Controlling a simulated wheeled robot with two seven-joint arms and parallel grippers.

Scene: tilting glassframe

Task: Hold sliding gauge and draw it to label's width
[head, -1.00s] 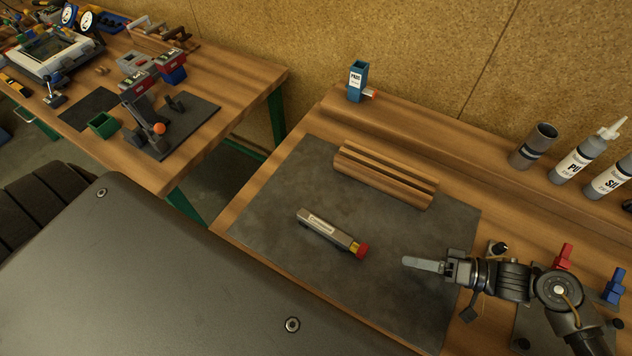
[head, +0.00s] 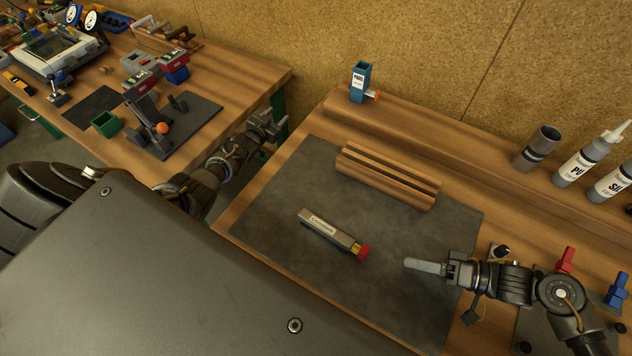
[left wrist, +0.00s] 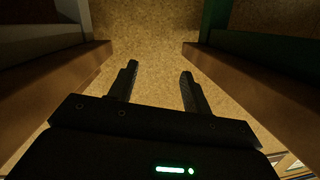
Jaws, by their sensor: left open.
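A grey bar-shaped tool (head: 333,234), which looks like the sliding gauge, lies on the dark mat. It has a white label (head: 322,224) on top, with a yellow band and a red end at its right. My left gripper (head: 271,122) is open and empty, over the gap between the two benches, left of the mat. The left wrist view shows its two fingers (left wrist: 158,82) apart with nothing between them. My right gripper (head: 428,266) is right of the tool and apart from it, seen nearly edge-on, so its opening is unclear.
A grooved wooden block (head: 388,176) lies on the mat (head: 270,218) behind the tool. A blue holder (head: 359,84) stands on the back ledge, with a grey cup (head: 537,148) and bottles (head: 580,162) at right. The mat around the tool is clear.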

